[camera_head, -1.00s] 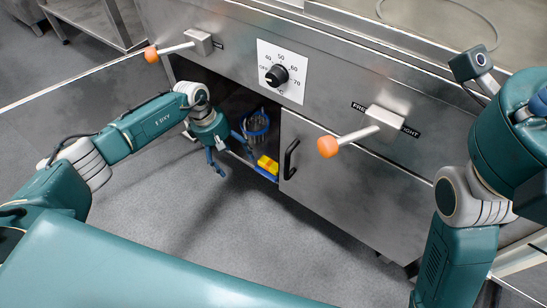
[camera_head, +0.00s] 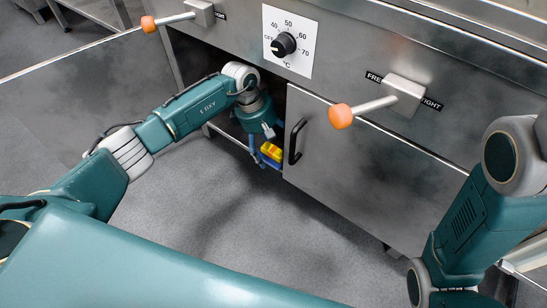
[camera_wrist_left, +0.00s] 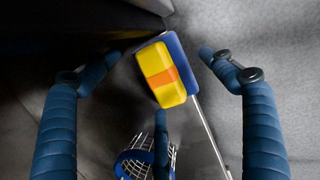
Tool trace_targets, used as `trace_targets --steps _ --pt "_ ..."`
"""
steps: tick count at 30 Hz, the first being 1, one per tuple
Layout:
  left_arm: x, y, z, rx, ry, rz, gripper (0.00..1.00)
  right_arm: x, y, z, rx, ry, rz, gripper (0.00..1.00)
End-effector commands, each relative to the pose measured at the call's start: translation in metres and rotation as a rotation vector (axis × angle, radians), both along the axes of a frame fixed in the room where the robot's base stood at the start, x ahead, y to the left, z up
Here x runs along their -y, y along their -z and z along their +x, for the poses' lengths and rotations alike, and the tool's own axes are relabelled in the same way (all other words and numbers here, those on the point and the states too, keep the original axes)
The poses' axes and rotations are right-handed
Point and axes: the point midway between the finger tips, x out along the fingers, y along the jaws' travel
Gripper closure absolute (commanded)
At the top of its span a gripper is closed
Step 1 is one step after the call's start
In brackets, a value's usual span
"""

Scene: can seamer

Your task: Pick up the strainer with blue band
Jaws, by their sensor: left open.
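The strainer (camera_wrist_left: 135,163), a wire mesh basket with a blue band, shows at the bottom of the left wrist view, partly cut off by the frame edge. In the head view it is hidden behind my left arm and gripper. My left gripper (camera_head: 260,145) is open and empty, at the opening of the low cabinet. In the left wrist view its blue fingers are spread to both sides, with one finger in the middle overlapping the strainer's right part. I cannot tell whether it touches the strainer. My right gripper is out of view.
A yellow block with an orange stripe (camera_wrist_left: 161,77) and a blue part behind it lie between my fingers in the left wrist view. The cabinet door with a black handle (camera_head: 297,141) is just right of my gripper. Orange-knobbed levers (camera_head: 341,116) stick out above. Grey floor is clear in front.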

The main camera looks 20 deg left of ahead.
Motion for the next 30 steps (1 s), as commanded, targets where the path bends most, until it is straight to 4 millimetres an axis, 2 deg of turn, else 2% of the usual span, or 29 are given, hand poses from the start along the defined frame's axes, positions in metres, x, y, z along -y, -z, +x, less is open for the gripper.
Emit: trace_targets --steps 7,8,15,18,30 --pt "0.0007 0.0000 0.0003 0.001 0.002 0.000 0.17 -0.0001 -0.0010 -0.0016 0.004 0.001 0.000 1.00" --pt "0.0007 0.0000 0.0003 0.001 0.002 0.000 0.21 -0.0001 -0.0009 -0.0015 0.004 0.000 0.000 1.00" --pt "0.0007 0.0007 -0.0002 0.001 0.002 0.000 0.69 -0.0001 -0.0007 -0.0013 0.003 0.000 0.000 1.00" --pt "0.0005 0.0015 -0.0007 -0.002 0.001 0.001 0.84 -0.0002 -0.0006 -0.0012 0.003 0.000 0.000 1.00" --pt "0.0005 0.0022 -0.0022 -0.005 0.002 0.002 0.85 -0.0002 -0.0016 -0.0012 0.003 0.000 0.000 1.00"
